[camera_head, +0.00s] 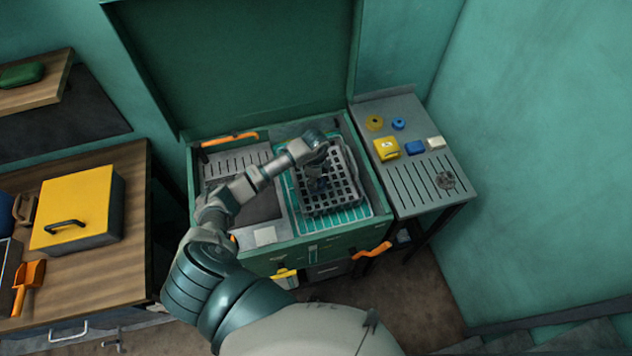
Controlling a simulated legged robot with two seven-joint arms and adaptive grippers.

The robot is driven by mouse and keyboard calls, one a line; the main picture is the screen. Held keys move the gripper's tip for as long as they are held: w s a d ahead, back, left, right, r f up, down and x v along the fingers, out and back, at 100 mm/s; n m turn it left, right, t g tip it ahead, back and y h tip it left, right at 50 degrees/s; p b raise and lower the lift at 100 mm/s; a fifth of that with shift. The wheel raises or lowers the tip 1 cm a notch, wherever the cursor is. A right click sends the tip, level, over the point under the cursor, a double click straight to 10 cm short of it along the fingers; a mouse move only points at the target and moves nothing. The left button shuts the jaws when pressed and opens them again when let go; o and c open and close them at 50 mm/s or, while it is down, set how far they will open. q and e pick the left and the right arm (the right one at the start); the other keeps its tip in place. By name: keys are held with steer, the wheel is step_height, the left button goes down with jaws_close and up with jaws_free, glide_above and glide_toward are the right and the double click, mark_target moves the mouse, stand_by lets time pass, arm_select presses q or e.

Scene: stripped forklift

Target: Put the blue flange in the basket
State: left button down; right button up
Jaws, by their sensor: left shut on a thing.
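The blue flange (398,124) is a small blue round piece lying near the back of the grey slotted side table on the right. The basket (345,197) is a dark grey grid-walled container in the right part of the open green chest, over a teal grid. My left gripper (318,180) is at the basket, well to the left of the flange, and is shut on the basket. Its fingertips are small and dark, so the exact grip point is hard to see. My right gripper is not in view.
A yellow ring (374,122), a yellow box (387,149), a blue block (415,147) and a white block (436,142) share the side table (412,190). The green chest (300,257) has its tall lid open. A yellow case (78,205) stands on the left wooden bench.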

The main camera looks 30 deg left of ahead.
arm_select(q)
step_height(320, 180, down, 2)
steer(key=shift+a+f, duration=0.1)
steer(key=shift+f, duration=0.1)
steer(key=c, duration=0.7)
jaws_free()
steer(key=shift+r, duration=0.15)
step_height(320, 180, up, 12)
steer(key=shift+f+b, duration=0.1)
steer(key=shift+b, duration=0.45)
